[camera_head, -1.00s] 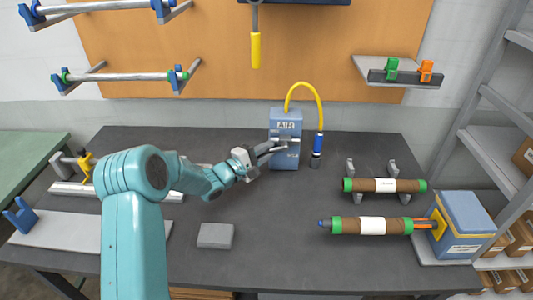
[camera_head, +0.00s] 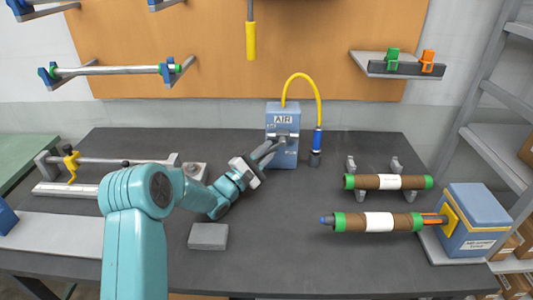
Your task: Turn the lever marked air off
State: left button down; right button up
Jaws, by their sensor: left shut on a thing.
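The blue-grey box marked AIR (camera_head: 283,119) stands at the back middle of the dark table. Its lever (camera_head: 284,140) is on the front face, mostly hidden by my gripper. My left gripper (camera_head: 276,147) reaches up from the left and is shut on the lever at the box's front. A yellow hose (camera_head: 318,88) arches from the top of the box to a blue and black fitting (camera_head: 317,145) at its right. My right gripper is not in view.
Two brown rolls with green ends (camera_head: 387,182) (camera_head: 377,223) lie at the right, by a blue box with a yellow plate (camera_head: 473,220). A yellow-handled thing (camera_head: 251,41) hangs above. The middle table is clear.

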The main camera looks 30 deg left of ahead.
pick_arm(q)
jog(key=shift+f, duration=0.2)
jog(key=c, duration=1.2)
grip_release()
jog(key=shift+s, duration=0.1)
jog(key=shift+a+r, duration=0.1)
jog(key=shift+r, duration=0.05)
